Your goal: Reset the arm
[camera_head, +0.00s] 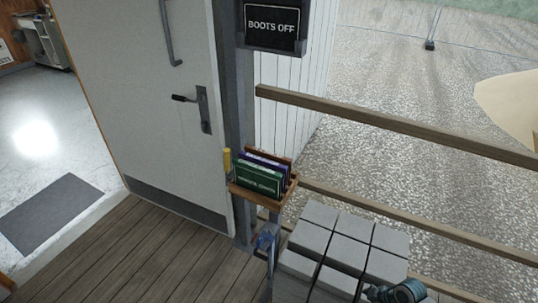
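At the bottom right edge, a dark jointed part with teal rings (402,292) shows low in front of the grey blocks. It looks like the end of my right arm, with a small pale and dark piece reaching left from it. The lower part is cut off by the frame. I cannot make out separate fingertips or whether anything is held.
Grey blocks (345,250) stand close in front, right of centre. Beside them, a wooden rack (262,195) holds upright books. A white door (150,90) stands left, with a dark mat (48,212) beyond. Wooden rails (400,125) border the right; deck boards (170,265) are clear.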

